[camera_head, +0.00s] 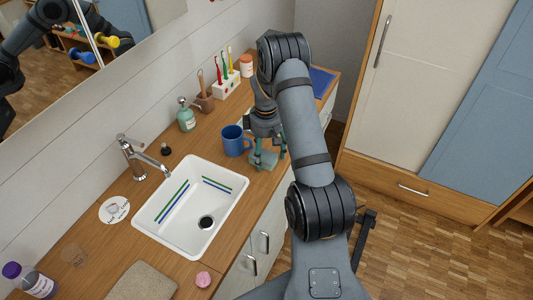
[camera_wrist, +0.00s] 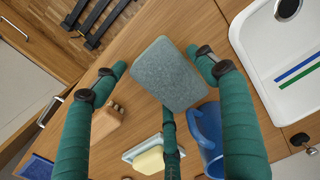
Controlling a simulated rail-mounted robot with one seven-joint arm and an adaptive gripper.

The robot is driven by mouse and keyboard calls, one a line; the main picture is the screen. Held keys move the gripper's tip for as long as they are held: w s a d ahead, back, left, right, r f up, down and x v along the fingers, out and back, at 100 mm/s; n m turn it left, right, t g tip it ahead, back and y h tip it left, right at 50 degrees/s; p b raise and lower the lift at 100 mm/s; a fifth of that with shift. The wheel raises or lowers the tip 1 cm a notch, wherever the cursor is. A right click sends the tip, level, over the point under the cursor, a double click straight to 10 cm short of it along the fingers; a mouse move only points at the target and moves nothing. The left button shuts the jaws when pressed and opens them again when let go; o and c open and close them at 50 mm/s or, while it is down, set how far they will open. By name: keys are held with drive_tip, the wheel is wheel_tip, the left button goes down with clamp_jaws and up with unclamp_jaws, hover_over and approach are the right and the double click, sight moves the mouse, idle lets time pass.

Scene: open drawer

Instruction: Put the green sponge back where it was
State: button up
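The green sponge (camera_wrist: 168,75) is a grey-green rounded slab between my fingertips in the wrist view. In the head view, the sponge (camera_head: 266,160) is partly hidden by my fingers, low over the wooden counter right of the blue mug. My gripper (camera_head: 267,148) points down there. In the wrist view, my gripper (camera_wrist: 158,72) has its green fingers spread around the sponge. A gap shows between the left finger and the sponge; the right fingertip is close to its edge, and the third finger overlaps its lower edge. Whether the sponge rests on the counter is hard to tell.
The blue mug (camera_head: 234,141) stands close beside my gripper; the white sink (camera_head: 190,237) is to the left. A dish with yellow soap (camera_wrist: 150,160) and a wooden block-like brush (camera_wrist: 107,122) are near my fingers. A soap dispenser (camera_head: 186,116) stands farther back.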

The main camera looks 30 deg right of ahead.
sight(267, 153)
drive_tip(key=shift+o, duration=0.4)
drive_tip(key=shift+w+r, duration=0.1)
drive_tip(key=shift+r, duration=0.55)
wheel_tip(267, 153, up, 11)
drive_tip(key=shift+b, duration=0.45)
drive_tip(key=shift+f, duration=0.1)
drive_tip(key=f, duration=0.6)
drive_tip(key=f+p, duration=0.1)
drive_tip(key=f, duration=0.4)
drive_tip(key=shift+s+f, duration=0.2)
drive_tip(key=shift+f, duration=0.15)
drive_tip(key=shift+w+r, duration=0.15)
drive_tip(key=shift+w, duration=0.05)
drive_tip(key=shift+s+r+b, duration=0.1)
drive_tip(key=shift+r+b, duration=0.35)
drive_tip(key=shift+r, duration=1)
